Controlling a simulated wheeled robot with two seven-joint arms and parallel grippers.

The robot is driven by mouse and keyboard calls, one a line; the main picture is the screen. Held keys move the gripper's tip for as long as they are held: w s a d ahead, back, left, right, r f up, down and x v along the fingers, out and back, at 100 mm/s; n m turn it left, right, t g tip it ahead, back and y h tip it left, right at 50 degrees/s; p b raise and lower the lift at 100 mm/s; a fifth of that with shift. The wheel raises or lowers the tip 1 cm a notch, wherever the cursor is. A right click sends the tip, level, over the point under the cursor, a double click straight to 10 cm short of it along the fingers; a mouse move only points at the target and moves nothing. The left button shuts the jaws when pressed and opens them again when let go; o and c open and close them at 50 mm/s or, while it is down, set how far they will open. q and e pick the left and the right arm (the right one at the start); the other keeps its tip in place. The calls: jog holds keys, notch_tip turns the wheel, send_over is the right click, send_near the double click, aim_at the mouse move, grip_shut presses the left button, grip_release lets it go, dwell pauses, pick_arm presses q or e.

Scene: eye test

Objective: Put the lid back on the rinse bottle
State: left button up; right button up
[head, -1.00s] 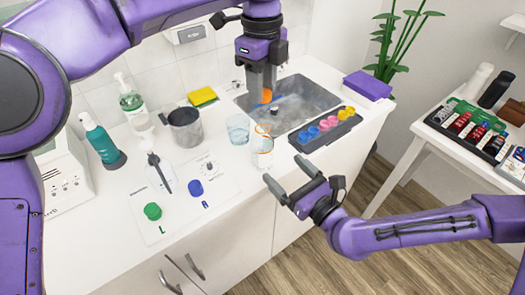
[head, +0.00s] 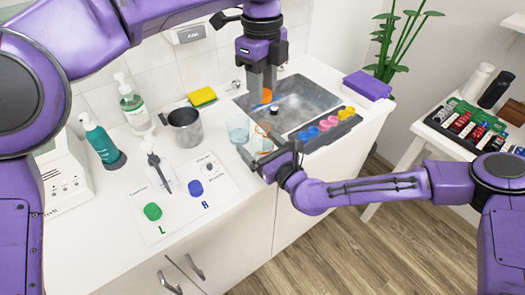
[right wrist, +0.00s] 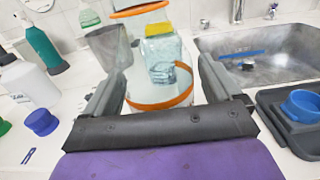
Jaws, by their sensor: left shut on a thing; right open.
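An orange lid (head: 266,95) is in my left gripper (head: 263,92), which is shut on it above the near left part of the sink. A clear vessel (head: 262,143) with orange bands stands on the counter by the sink; its colour matches the lid, but I cannot read a label naming it the rinse bottle. My right gripper (head: 270,151) is open, low at the counter's front. In the right wrist view the vessel (right wrist: 160,106) is between the open fingers (right wrist: 160,90), with gaps beside it. Its upper part is cut off there.
A clear bluish glass (head: 238,130) stands close left of the vessel. A grey tray (head: 325,140) of coloured cups lies to the right, by the sink (head: 308,98). A white bottle (head: 162,178) and green (head: 152,211) and blue (head: 196,188) caps are on the left.

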jog(key=shift+w+a, duration=0.2)
jog(key=c, duration=1.5)
pick_arm(q)
jog(key=shift+f, duration=2.45)
jog(key=shift+f, duration=0.1)
jog(key=shift+f, duration=0.8)
jog(key=shift+f, duration=0.55)
